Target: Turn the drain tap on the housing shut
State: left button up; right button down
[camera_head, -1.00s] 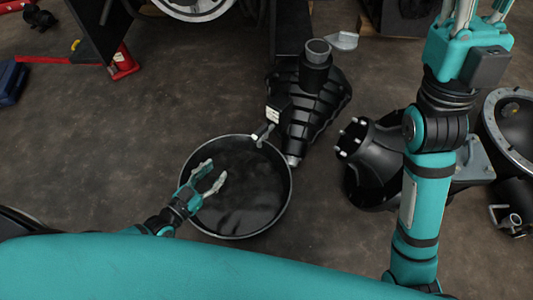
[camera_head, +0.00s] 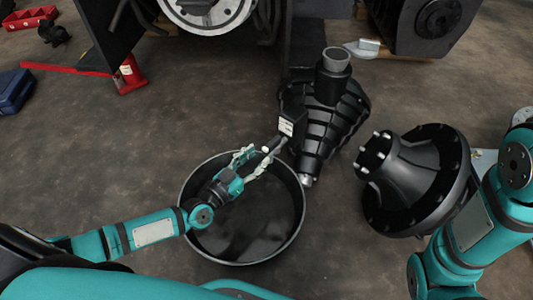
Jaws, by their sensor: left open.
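The black ribbed housing (camera_head: 325,112) stands on the floor in the upper middle, with an open pipe neck on top and a white label on its left side. The drain tap (camera_head: 276,144) sticks out of its lower left side over the rim of a round black drain pan (camera_head: 298,215). My left gripper (camera_head: 258,157) is open over the pan, its fingertips at the outer end of the tap. I cannot tell whether they touch it. The tap is partly hidden by the fingers. My right gripper is outside the view.
A black bell-shaped part with studs (camera_head: 410,180) lies right of the housing, near my right arm. A red jack (camera_head: 130,74) and a blue box (camera_head: 16,90) are at the left. The floor left of the pan is clear.

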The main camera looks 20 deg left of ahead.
aim_at(264, 151)
pick_arm(q)
jog(key=b+x, duration=0.1)
jog(key=x, duration=0.4)
grip_shut()
